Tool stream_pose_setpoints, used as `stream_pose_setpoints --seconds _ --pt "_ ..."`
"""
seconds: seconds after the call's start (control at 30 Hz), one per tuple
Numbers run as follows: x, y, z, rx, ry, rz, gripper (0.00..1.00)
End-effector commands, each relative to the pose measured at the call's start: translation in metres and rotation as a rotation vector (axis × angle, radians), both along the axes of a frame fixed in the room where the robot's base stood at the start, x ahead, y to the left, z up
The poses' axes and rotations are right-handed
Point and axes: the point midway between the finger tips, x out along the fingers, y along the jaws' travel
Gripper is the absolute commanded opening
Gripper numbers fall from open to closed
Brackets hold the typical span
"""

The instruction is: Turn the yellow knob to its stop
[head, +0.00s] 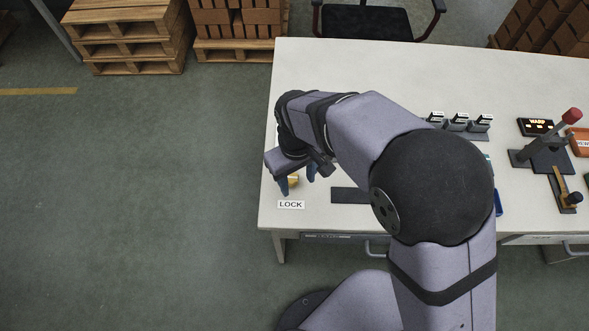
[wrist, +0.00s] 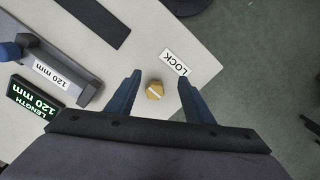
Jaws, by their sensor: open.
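The yellow knob (wrist: 156,93) sits on the white table beside a white label reading LOCK (wrist: 176,62). A pale line runs across its face. In the wrist view it lies between the two blue fingers of my gripper (wrist: 160,97), nearer the left one, with gaps on both sides. In the head view the knob (head: 293,181) shows only in part under my gripper (head: 297,186), just above the LOCK label (head: 291,204). My gripper is open and empty over the knob. Whether the fingertips reach down to its height I cannot tell.
A dark strip (head: 350,195) lies right of the knob. A slide labelled 120 mm (wrist: 60,78) and a LENGTH display (wrist: 34,102) show in the wrist view. Far right stand a red-topped lever (head: 573,115) and a WARP display (head: 536,127). The table's left edge is close to the knob.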

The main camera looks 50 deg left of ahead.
Motion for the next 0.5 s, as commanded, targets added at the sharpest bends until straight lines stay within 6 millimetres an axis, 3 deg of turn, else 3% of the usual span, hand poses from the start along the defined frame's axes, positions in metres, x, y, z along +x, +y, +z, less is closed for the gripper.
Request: stream_pose_setpoints --seconds 0.03,0.17,0.3,0.5 --pt "0.006 0.018 0.013 0.036 -0.011 0.016 0.47" --pt "0.015 0.044 0.038 0.084 -0.027 0.072 0.47" --pt "0.012 0.034 0.038 0.044 -0.01 0.152 0.47" --pt "0.012 0.034 0.037 0.043 -0.01 0.17 0.47"
